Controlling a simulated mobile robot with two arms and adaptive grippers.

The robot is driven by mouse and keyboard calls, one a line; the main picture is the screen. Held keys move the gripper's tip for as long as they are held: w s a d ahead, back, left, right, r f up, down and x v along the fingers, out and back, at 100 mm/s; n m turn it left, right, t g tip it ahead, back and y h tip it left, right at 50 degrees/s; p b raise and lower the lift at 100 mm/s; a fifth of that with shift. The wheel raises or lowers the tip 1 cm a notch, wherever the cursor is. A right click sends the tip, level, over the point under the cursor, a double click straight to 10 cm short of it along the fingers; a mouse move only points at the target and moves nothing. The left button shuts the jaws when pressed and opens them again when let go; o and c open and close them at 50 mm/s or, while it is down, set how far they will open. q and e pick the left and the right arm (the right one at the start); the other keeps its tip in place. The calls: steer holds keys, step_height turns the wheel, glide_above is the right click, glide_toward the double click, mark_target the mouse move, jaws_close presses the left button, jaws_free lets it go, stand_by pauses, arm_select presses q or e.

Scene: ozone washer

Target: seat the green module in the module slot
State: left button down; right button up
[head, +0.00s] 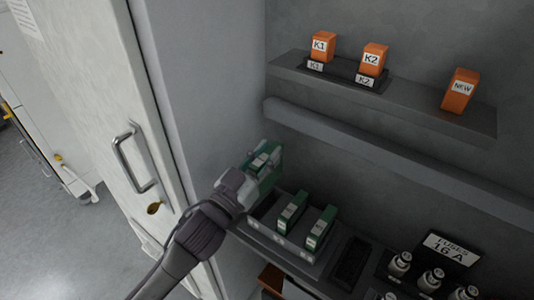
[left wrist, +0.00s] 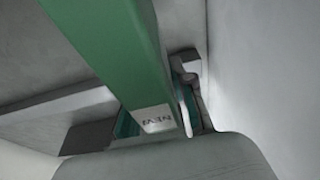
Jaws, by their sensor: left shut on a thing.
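My left gripper (head: 258,178) is shut on the green module (head: 270,155) and holds it above the left end of the grey module rack (head: 284,245). The module fills much of the left wrist view (left wrist: 105,45), with a pale label reading NEW upside down. Two other green modules, a left one (head: 291,212) and a right one (head: 320,228), stand in the rack. An open space, the module slot (head: 264,209), shows left of them, partly hidden by my gripper. The held module appears above the rack; its lower end is hard to make out. My right gripper is not in view.
A grey ledge (head: 370,150) runs above the rack. Orange relays K1 (head: 323,47), K2 (head: 374,59) and NEW (head: 460,91) stand on the upper shelf. Several fuses (head: 431,279) and a FUSES 10 A sign (head: 451,250) are at lower right. The cabinet's side wall (head: 195,90) is close left.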

arm_select(q)
steer(key=shift+d+r, duration=0.1)
steer(key=shift+f, duration=0.2)
steer(key=shift+f+b, duration=0.5)
steer(key=shift+f, duration=0.2)
step_height(320, 180, down, 4)
steer(key=b, duration=0.2)
steer(key=shift+r+b, duration=0.1)
steer(key=shift+b, duration=0.25)
steer(key=shift+f, duration=0.2)
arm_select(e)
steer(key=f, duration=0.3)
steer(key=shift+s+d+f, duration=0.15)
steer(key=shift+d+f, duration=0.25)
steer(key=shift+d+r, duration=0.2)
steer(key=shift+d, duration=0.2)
arm_select(q)
steer(key=shift+r+p, duration=0.1)
steer(key=shift+p, duration=0.25)
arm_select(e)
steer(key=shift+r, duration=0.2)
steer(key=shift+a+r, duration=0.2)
